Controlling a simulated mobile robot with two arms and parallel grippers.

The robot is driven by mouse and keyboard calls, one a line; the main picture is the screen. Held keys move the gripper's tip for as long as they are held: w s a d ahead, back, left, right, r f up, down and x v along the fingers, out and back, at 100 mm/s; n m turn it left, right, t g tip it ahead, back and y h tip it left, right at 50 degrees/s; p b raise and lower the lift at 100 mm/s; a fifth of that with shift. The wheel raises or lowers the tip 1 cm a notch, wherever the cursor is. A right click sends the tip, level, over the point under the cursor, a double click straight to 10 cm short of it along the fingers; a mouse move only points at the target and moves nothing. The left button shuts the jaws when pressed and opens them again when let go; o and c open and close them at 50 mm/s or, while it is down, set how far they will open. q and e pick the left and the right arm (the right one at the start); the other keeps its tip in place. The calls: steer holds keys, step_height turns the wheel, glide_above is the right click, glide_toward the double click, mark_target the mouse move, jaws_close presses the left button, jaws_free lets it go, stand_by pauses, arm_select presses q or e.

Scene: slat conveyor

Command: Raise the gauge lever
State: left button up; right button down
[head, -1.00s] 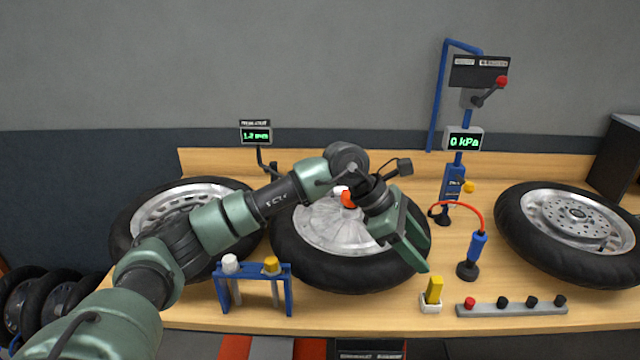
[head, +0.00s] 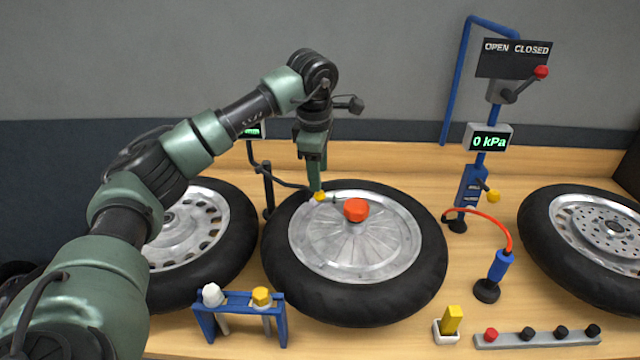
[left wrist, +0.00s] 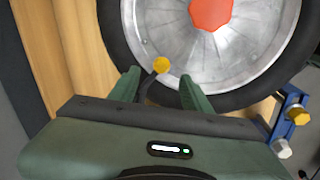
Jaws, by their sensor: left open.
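A yellow-knobbed lever (head: 319,197) is at the back-left rim of the middle wheel (head: 420,275). A dark arm links it toward a thin black post (head: 268,190), which carries a small display (head: 250,131) partly hidden by my arm. My left gripper (head: 316,186) points down over the lever, its fingers close to the knob. In the left wrist view the open fingers (left wrist: 160,88) stand on either side of the lever's dark arm, with the yellow knob (left wrist: 162,65) just beyond the gap between the fingertips. I cannot tell whether they touch. My right gripper is not in view.
A red cap (head: 356,210) sits on the wheel's hub. Right of it stand a 0 kPa display (head: 489,141) on a blue post, a red-knobbed lever (head: 541,73) and a red hose (head: 490,220). A blue stand (head: 240,300) is in front.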

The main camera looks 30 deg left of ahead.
mark_target(319, 196)
arm_select(q)
step_height(319, 196, down, 4)
steer(key=shift+p, duration=0.6)
steer(key=shift+w+a+f, duration=0.1)
steer(key=shift+w+f, duration=0.15)
steer(key=shift+f, duration=0.25)
steer(key=shift+w+a+f, duration=0.1)
steer(key=shift+w+f, duration=0.1)
steer(key=shift+f, duration=0.45)
steer(key=shift+d, duration=0.1)
steer(key=shift+c, duration=0.3)
steer(key=c, duration=1)
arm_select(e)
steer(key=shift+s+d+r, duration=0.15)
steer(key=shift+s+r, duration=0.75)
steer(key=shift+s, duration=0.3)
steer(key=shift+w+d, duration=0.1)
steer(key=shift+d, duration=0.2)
